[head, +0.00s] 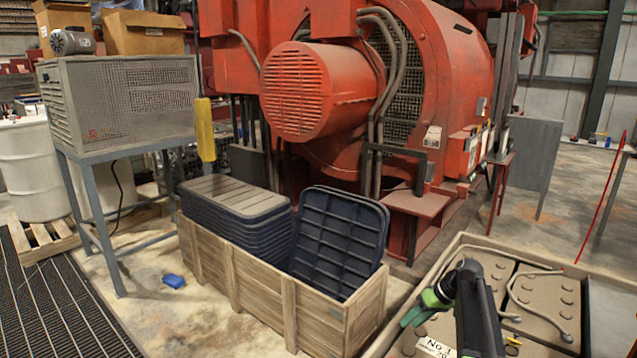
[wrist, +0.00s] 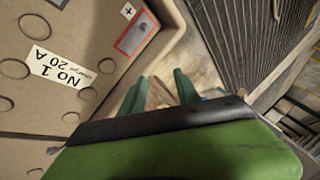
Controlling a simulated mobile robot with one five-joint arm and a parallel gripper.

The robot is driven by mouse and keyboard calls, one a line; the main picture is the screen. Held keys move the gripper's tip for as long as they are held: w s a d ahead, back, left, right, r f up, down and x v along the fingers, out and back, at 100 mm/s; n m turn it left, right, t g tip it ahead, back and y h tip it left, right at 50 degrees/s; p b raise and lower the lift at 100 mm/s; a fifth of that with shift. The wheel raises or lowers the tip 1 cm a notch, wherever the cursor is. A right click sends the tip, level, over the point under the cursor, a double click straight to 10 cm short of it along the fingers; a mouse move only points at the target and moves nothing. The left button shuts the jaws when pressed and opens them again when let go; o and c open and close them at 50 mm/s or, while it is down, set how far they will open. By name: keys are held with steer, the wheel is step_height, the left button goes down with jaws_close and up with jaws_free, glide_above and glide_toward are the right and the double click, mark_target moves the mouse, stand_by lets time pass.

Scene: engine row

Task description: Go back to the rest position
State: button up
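My gripper (head: 414,312), green with teal fingers, is at the lower right of the head view, over the left edge of a large battery tray (head: 420,275). In the wrist view, the two teal fingertips of my gripper (wrist: 160,90) stand apart with nothing held between them. Below them lie the tray's edge and the floor. My dark arm reaches up from the bottom of the head view.
A wooden crate (head: 260,285) with dark blue lids stands left of the tray. The tray holds tan blocks, cables and a "No 1" label (wrist: 57,66). A red engine (head: 325,90) stands behind. A small blue object (head: 173,281) lies on the floor.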

steer(key=s+a+f+g+h+b, duration=0.25)
steer(key=s+a+f+b, duration=0.65)
steer(key=a+f, duration=0.55)
steer(key=s+d+f+m+h, duration=0.1)
steer(key=s+m+h, duration=0.25)
steer(key=s, duration=0.65)
step_height(320, 180, up, 33)
steer(key=p, duration=3.2)
steer(key=shift+w+a+f+t, duration=0.15)
steer(key=shift+f+t, duration=0.05)
steer(key=shift+t, duration=0.15)
